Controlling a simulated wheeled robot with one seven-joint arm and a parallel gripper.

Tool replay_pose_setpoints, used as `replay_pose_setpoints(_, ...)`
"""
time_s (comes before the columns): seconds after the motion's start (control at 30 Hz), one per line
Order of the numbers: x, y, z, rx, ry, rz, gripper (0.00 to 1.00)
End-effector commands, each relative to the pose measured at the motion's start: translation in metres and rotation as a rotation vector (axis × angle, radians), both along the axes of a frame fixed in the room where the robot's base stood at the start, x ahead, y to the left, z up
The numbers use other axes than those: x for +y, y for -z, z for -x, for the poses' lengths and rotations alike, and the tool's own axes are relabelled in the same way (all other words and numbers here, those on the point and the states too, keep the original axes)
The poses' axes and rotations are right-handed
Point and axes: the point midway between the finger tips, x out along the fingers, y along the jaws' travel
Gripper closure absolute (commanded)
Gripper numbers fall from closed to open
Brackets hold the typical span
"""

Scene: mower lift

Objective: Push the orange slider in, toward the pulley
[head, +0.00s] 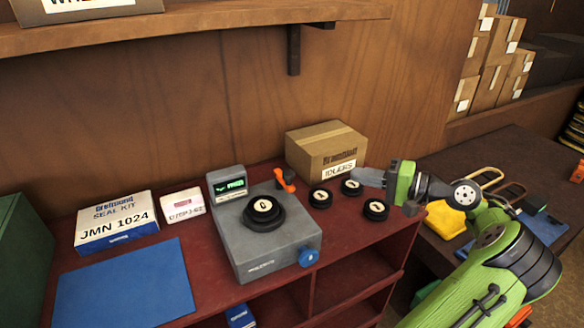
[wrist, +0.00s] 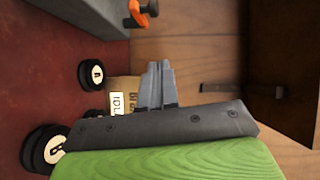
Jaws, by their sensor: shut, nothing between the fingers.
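The orange slider (head: 285,179) sits at the back right edge of the grey machine (head: 295,240), with a dark part at its side. The black pulley (head: 263,211) with a pale centre label lies on top of the machine, in front and left of the slider. My gripper (head: 358,176) is shut and empty, to the right of the slider and clear of it, beside the cardboard box. In the wrist view, the slider (wrist: 140,13) is at the top, above my closed grey fingertips (wrist: 158,64). The pulley is not visible there.
Three loose black pulleys (head: 375,210) lie on the red bench right of the machine, near my gripper. A cardboard box (head: 327,148) stands behind them. A blue knob (head: 308,257) sticks out at the machine's front right. A wooden shelf (head: 230,20) hangs above.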

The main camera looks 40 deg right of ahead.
Motion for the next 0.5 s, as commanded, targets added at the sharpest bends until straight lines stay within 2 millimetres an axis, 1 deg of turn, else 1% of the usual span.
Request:
replay_pose_setpoints(0.17,0.001,0.000,-0.001,0.002,-0.002,0.001,1.00)
replay_pose_setpoints(0.27,0.003,0.001,-0.006,0.004,-0.006,0.001,1.00)
replay_pose_setpoints(0.37,0.008,0.004,-0.020,0.006,-0.008,0.001,1.00)
replay_pose_setpoints(0.5,0.018,0.007,-0.049,0.005,-0.008,0.001,1.00)
